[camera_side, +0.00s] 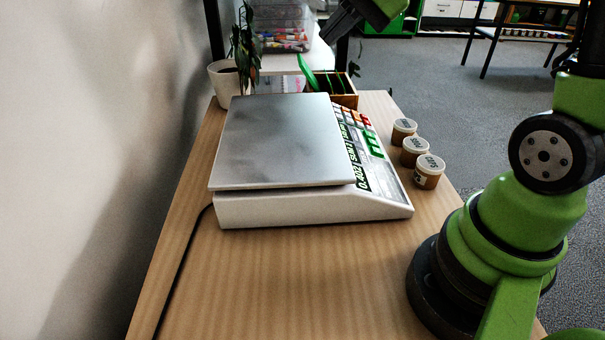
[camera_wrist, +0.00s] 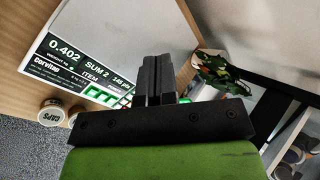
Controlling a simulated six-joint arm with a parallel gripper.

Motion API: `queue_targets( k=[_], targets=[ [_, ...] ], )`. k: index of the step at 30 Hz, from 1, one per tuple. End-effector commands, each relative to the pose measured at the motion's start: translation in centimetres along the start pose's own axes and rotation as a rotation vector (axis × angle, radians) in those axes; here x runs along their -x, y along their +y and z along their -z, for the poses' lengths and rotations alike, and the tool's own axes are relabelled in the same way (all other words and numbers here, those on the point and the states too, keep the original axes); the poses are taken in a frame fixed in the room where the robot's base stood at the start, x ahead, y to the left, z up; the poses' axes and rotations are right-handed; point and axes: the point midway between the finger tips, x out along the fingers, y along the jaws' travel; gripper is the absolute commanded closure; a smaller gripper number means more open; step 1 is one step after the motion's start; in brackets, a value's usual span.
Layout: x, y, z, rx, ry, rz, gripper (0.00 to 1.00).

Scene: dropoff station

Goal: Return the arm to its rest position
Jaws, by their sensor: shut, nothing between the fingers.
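My gripper (camera_side: 330,32) hangs in the air at the top of the side view, above the far end of the table, apart from everything. In the wrist view its dark fingers (camera_wrist: 156,75) are together with nothing between them. My green arm rises from its base at the right, and its upper part is out of frame. The white scale (camera_side: 290,207) with its bare steel plate (camera_side: 280,140) stands below and in front of the gripper. In the wrist view its display (camera_wrist: 75,60) reads 0.402.
Three small lidded jars (camera_side: 429,172) stand in a row right of the scale. A potted plant (camera_side: 226,82), a wooden box (camera_side: 347,99) with green dividers and a clear bin of markers (camera_side: 283,22) are at the back. The front of the table (camera_side: 290,280) is clear. A wall (camera_side: 80,150) is at the left.

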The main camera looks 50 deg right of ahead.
Motion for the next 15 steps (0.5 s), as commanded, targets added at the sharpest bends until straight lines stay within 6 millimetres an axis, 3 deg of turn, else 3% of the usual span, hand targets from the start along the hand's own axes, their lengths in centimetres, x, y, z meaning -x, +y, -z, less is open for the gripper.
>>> queue_targets(
  k=[1,6,10,15],
  targets=[
    [1.0,0.3,-2.5,0.113,0.01,-0.024,1.0],
    [3.7,3.3,-8.4,0.457,0.062,-0.102,1.0],
    [5.5,6.1,-11.0,0.692,0.115,-0.132,1.0],
    [6.8,8.6,-12.2,0.894,0.175,-0.143,1.0]
  ],
)
